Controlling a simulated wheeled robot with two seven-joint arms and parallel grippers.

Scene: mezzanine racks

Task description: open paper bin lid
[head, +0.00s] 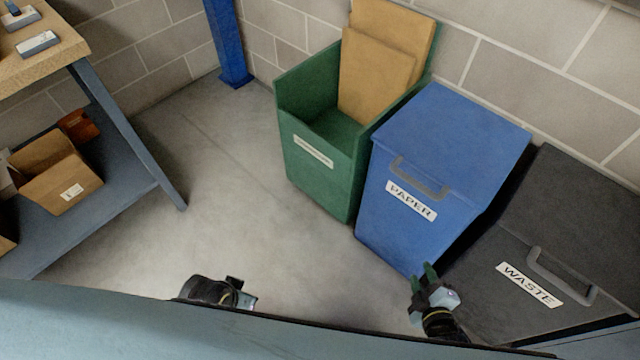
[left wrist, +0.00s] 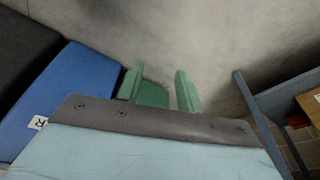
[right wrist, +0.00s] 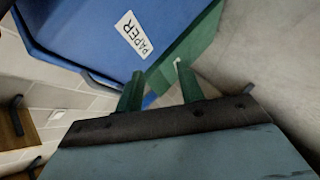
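The blue paper bin (head: 405,235) stands against the wall with its sloped blue lid (head: 450,130) shut. A grey handle (head: 421,180) sits at the lid's front edge, above the white PAPER label (head: 411,201). My right gripper (head: 430,275) is open and empty, low in front of the bin and apart from the handle. Its two green fingers (right wrist: 160,90) stand apart in the right wrist view, with the PAPER label (right wrist: 134,34) beyond them. My left gripper (head: 240,292) is farther left over the floor; the left wrist view shows its fingers (left wrist: 158,88) apart and empty.
A green open bin (head: 310,175) holding brown cardboard (head: 380,70) stands left of the paper bin. A dark waste bin (head: 590,215) stands close on the right. A workbench (head: 40,50) is at the left. The floor (head: 200,210) between is clear.

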